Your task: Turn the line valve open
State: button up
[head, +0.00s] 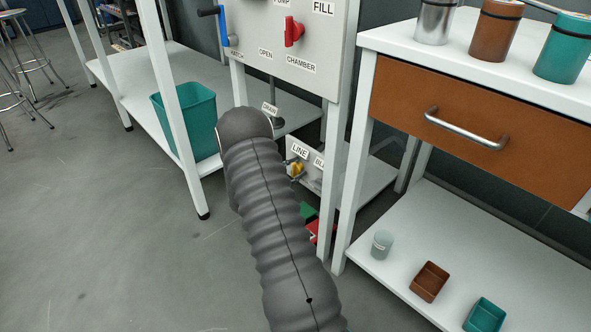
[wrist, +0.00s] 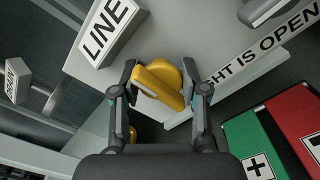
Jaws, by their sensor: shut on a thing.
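The line valve has a yellow handle (wrist: 160,84) on a light grey block, beside a "LINE" label (wrist: 105,32) in the wrist view. My gripper (wrist: 162,90) has a finger on each side of the yellow handle and is shut on it. In the head view the yellow handle (head: 297,168) shows small and partly hidden, below the "LINE" label (head: 300,149). A sign reading "…GHT IS OPEN" (wrist: 262,50) lies right of the handle in the wrist view.
A panel with a red knob (head: 293,31) and a blue lever (head: 222,27) stands above. A teal bin (head: 188,118) is left of my arm. A green block (wrist: 254,146) and a red block (wrist: 300,128) lie close to my gripper's right. A white-legged drawer bench stands right.

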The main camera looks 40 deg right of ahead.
jog(key=o, duration=1.1)
jog(key=shift+o, duration=0.2)
jog(key=s+a, duration=0.1)
jog(key=a, duration=1.1)
